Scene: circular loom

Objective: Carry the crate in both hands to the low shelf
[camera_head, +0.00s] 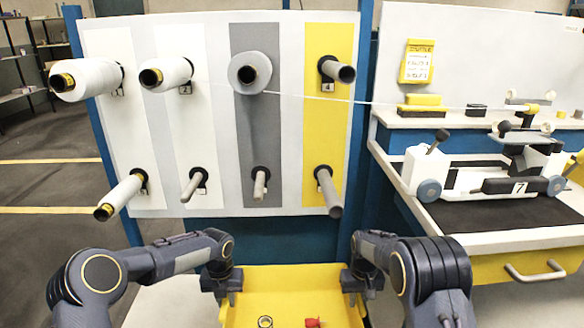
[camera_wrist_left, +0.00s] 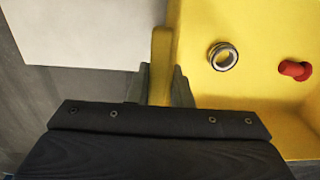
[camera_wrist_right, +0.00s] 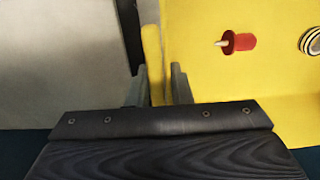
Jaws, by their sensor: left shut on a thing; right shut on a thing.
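The yellow crate (camera_head: 290,285) is at the bottom middle of the head view, in front of the spool board. My left gripper (camera_head: 230,285) is at its left wall, and the left wrist view shows the fingers (camera_wrist_left: 162,85) closed on the yellow rim (camera_wrist_left: 161,60). My right gripper (camera_head: 352,285) is at the right wall, and the right wrist view shows its fingers (camera_wrist_right: 155,88) closed on the rim (camera_wrist_right: 152,50). Inside the crate lie a ring (camera_head: 265,321) and a red piece (camera_head: 312,322). The crate's underside and the low shelf are not identifiable.
The upright board (camera_head: 215,130) with several pegs and white spools (camera_head: 95,75) stands just beyond the crate. Floor (camera_head: 45,260) is open at left.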

